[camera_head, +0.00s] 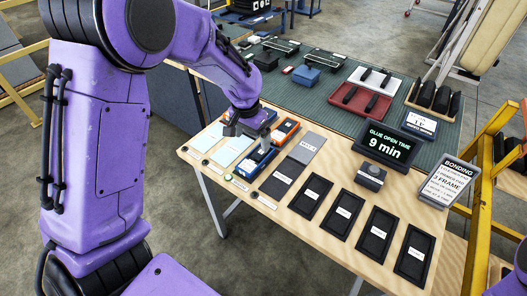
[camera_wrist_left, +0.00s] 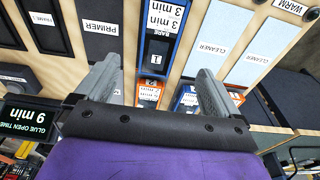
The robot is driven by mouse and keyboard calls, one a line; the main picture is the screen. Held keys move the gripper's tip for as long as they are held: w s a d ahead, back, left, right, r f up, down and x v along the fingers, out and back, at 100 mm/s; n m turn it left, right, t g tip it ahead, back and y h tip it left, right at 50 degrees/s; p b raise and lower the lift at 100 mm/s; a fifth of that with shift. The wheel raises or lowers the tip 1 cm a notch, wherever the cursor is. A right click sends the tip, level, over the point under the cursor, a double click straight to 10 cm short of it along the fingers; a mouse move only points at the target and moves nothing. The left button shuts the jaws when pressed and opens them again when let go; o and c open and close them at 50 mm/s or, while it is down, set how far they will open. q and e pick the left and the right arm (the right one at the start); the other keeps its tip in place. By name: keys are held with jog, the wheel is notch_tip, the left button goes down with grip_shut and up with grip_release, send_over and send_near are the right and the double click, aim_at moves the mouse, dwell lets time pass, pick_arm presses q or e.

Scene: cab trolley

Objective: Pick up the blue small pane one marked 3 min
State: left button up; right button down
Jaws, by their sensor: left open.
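The blue small pane (camera_head: 255,162), with a white label, lies on the wooden front strip of the table. In the left wrist view the blue pane (camera_wrist_left: 154,62) shows top centre, its label reading 3 min, upside down. My left gripper (camera_head: 247,128) is above the table just behind the pane in the head view, pointing down and partly covering what lies there. In the left wrist view my left gripper (camera_wrist_left: 158,78) has its two grey fingers wide apart, with nothing held between them. My right gripper is not in view.
An orange pane (camera_head: 285,130) lies behind the blue one; another blue item (camera_wrist_left: 187,100) shows beside it in the wrist view. Light blue cleaner pads (camera_head: 232,150) lie left, a dark primer pad (camera_head: 283,178) right. Several black frames (camera_head: 343,211) and a timer display (camera_head: 386,145) stand further right.

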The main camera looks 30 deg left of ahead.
aim_at(256, 157)
pick_arm(q)
jog(key=f, duration=0.3)
jog(key=w+f+p, duration=0.1)
jog(key=f, duration=0.6)
jog(key=shift+w, duration=0.2)
jog(key=shift+r, duration=0.1)
jog(key=c, duration=1.4)
